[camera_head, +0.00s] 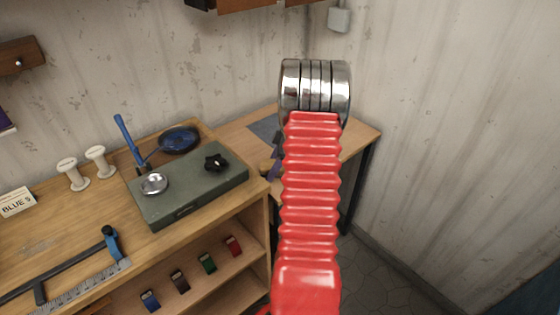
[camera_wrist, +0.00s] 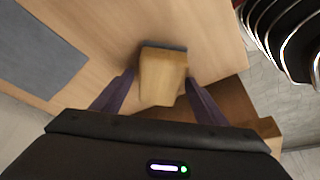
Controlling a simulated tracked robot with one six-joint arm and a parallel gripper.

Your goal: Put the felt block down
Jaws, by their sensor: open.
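The felt block (camera_wrist: 162,76) is a pale wooden block with a thin grey layer along its far edge, seen in the wrist view near the table's edge. My gripper (camera_wrist: 160,82) is open, with one purple finger on each side of the block. Small gaps seem to show beside it; whether it rests fully on the wood is hard to tell. In the head view my gripper (camera_head: 276,158) is partly hidden behind my red arm. A small wooden piece beside it may be the block.
A grey mat (camera_wrist: 40,48) lies on the wooden table (camera_wrist: 105,60), left of the block. In the head view, a workbench (camera_head: 75,210) carries a grey-green case (camera_head: 205,185), a blue pan (camera_head: 180,140) and two white spools. Walls close in the corner behind.

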